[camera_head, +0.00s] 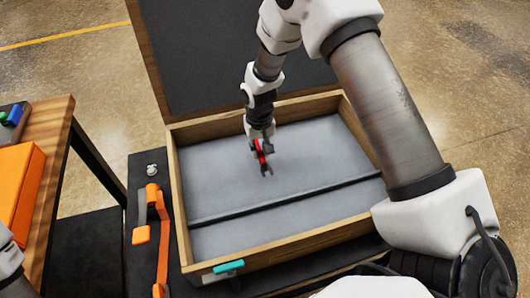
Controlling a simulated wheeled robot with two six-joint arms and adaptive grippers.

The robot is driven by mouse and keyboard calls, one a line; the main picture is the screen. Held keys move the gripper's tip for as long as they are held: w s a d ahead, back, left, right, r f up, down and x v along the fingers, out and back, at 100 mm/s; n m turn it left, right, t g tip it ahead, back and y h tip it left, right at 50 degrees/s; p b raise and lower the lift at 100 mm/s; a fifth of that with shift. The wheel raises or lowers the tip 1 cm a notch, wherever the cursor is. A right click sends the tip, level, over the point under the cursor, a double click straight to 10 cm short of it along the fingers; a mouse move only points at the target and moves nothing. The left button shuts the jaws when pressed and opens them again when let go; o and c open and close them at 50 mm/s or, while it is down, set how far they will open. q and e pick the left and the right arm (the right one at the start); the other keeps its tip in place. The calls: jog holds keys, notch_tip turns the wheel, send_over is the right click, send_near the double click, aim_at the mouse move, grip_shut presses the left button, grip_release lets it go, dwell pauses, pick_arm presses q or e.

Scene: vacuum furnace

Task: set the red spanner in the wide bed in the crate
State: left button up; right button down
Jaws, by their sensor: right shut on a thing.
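The wooden crate (176,200) stands open with its dark-lined lid raised at the back. A dark divider (290,202) splits its grey floor into a wide bed (215,175) at the back and a narrow one (250,228) in front. My right gripper (260,140) points down over the wide bed and is shut on the red spanner (264,158). The spanner hangs steeply, its grey open end downward. I cannot tell whether its tip touches the bed floor. My left gripper is out of view; only a bit of that arm shows at the lower left edge.
A teal latch (228,267) sits on the crate's front wall. Left of the crate are an orange handle-like part (162,235) and a small metal knob (152,170). A wooden table (55,145) with an orange box (22,190) stands at far left. Both beds look empty.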

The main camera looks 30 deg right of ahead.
jog(key=shift+w+d+f, duration=0.1)
jog(key=shift+d+f, duration=0.15)
jog(key=shift+d, duration=0.25)
jog(key=shift+d+f, duration=0.2)
jog(key=shift+d, duration=0.3)
jog(key=shift+a+f, duration=0.1)
jog(key=shift+f, duration=1.35)
jog(key=shift+f, duration=0.1)
jog(key=c, duration=1.1)
grip_release()
notch_tip(320, 180, up, 12)
jog(key=shift+r, duration=0.2)
